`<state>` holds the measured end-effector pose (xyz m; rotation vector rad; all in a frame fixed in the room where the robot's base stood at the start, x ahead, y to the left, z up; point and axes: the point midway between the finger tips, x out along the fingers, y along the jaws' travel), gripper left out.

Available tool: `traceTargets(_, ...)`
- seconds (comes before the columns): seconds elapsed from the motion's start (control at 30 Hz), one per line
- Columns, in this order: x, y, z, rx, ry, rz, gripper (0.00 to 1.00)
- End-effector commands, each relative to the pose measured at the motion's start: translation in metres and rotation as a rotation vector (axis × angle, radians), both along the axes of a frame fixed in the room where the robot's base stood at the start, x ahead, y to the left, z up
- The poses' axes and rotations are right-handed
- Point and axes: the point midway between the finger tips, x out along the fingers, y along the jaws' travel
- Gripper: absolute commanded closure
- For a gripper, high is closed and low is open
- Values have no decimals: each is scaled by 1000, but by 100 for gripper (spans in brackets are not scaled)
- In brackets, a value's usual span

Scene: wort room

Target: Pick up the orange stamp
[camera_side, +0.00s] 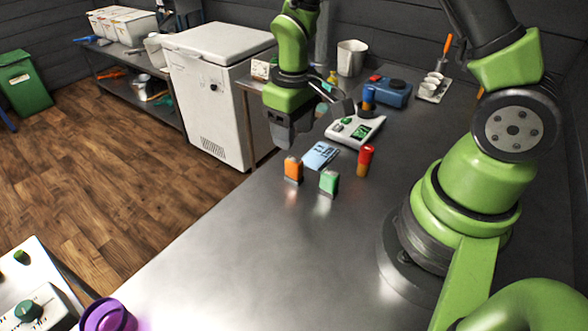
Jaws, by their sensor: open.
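The orange stamp (293,169) stands upright on the steel table, near the table's left edge. It has an orange top and a darker base. My gripper (288,140) is open and empty, pointing down just above and slightly left of the orange stamp in the picture. They look apart, but the exact gap is hard to tell. A green stamp (328,183) stands to the right of the orange one.
Blue cards (320,155) lie behind the stamps. A red-topped vial (364,160) stands to the right. A white scale-like device (355,130) and a blue case (388,92) are farther back. The near tabletop (270,240) is clear. A white chest freezer (210,100) stands beyond the left edge.

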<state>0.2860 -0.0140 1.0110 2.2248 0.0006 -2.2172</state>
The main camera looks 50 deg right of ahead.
Motion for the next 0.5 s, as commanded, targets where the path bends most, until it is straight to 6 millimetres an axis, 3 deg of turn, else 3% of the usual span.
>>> traceTargets(0.2,-1,0,-33,0,9,1,47)
traceTargets(0.5,-1,0,-59,0,7,0,47)
